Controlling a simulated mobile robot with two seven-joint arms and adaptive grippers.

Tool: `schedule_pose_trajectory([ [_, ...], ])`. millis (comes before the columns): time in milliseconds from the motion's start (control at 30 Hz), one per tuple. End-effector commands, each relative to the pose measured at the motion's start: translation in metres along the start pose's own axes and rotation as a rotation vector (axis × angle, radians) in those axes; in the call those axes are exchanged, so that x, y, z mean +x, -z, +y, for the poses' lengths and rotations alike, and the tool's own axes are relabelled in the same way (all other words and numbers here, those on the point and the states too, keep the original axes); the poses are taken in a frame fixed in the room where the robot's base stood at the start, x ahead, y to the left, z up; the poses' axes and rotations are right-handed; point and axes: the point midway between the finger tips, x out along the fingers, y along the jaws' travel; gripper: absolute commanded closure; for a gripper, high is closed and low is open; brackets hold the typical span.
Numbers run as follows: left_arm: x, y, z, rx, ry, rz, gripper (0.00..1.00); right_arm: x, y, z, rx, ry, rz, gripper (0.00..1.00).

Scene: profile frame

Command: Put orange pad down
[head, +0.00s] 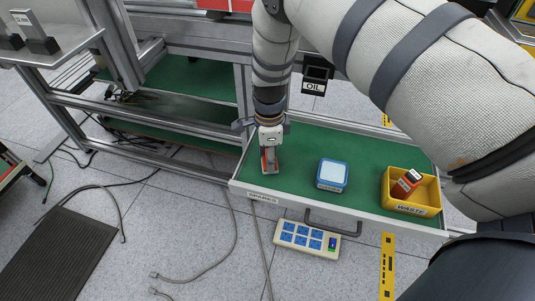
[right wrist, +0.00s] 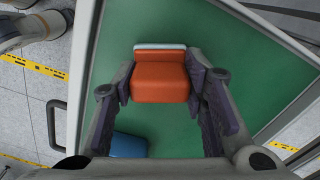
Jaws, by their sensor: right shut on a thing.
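The orange pad (head: 269,164) has a pale strip along one edge in the right wrist view (right wrist: 160,82). My right gripper (head: 269,150) points down over the left part of the open drawer (head: 300,150), near the front wall labelled SPARES. Its two fingers (right wrist: 160,90) are shut on the pad's sides. The pad is at or just above the green drawer floor; I cannot tell if it touches. My left gripper is not in view.
A blue block with a pale top (head: 332,174) stands in the drawer's middle. A yellow WASTE bin (head: 412,207) at the right holds an orange-red piece (head: 407,183). Green floor is free between pad and blue block.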

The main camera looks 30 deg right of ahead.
Motion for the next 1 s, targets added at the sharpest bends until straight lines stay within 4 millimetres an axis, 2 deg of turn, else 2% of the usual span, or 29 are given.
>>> schedule_pose_trajectory([
  [300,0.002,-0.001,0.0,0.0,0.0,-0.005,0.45,0.003,0.0,-0.001,-0.001,0.002,0.0,0.87],
  [333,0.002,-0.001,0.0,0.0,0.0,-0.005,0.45,0.003,0.0,-0.001,-0.001,0.003,-0.001,0.58],
  [400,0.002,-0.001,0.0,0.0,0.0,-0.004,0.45,0.002,0.0,-0.001,-0.001,0.003,-0.001,0.42],
  [433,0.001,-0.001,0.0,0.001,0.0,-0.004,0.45,0.002,0.0,-0.001,-0.001,0.003,-0.001,0.41],
  [667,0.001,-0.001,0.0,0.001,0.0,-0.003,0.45,0.002,0.0,-0.001,-0.001,0.004,-0.001,0.41],
  [767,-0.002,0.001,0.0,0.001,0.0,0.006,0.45,-0.005,-0.001,-0.002,-0.001,0.007,-0.003,0.41],
  [867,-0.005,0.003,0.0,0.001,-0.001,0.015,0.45,-0.024,-0.001,-0.003,-0.001,0.01,-0.004,0.41],
  [1000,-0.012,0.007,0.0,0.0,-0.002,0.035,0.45,-0.066,-0.001,-0.003,-0.001,0.013,-0.005,0.41],
])
